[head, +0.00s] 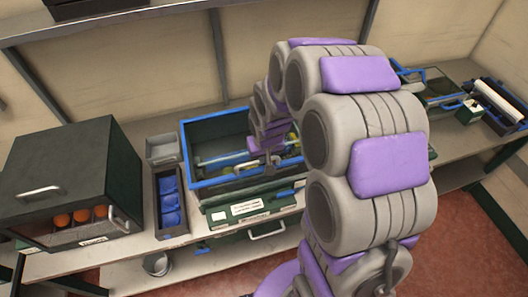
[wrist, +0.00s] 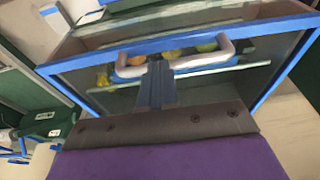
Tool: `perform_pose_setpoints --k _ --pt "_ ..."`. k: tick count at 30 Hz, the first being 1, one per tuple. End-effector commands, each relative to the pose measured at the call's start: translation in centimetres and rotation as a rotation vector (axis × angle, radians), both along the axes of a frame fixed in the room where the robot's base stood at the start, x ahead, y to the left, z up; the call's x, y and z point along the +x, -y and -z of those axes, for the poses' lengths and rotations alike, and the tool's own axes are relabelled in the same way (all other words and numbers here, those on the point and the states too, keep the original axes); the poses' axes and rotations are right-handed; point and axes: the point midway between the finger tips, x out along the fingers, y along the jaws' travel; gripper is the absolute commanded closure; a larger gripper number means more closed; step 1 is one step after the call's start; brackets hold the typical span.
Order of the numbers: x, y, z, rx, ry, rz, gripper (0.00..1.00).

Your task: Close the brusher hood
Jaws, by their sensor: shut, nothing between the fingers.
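The brusher (head: 186,150) is a dark green, blue-rimmed box on the bench, left of my arm in the head view. Its blue-framed hood (wrist: 180,38) fills the upper wrist view, with a clear pane and a pale curved handle (wrist: 222,48). Yellow and orange round things show behind the pane. My gripper (wrist: 155,75) is shut and empty, its dark fingers in front of the handle's span; I cannot tell whether they touch it. In the head view my arm covers the brusher's right part, so the hood's exact angle is unclear.
A dark cabinet (head: 60,165) with oranges behind its window stands at the left. A narrow bin (head: 160,185) with blue contents and a grey bin (head: 162,148) lie between. A shelf (head: 110,18) hangs above. More equipment (head: 495,100) stands at the far right.

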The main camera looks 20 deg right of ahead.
Motion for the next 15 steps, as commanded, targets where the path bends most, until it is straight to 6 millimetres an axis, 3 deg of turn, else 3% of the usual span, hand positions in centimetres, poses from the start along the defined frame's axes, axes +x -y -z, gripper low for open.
perform_pose_setpoints --k 15 --pt "0.0 0.0 1.8 0.0 -0.011 0.0 1.0"
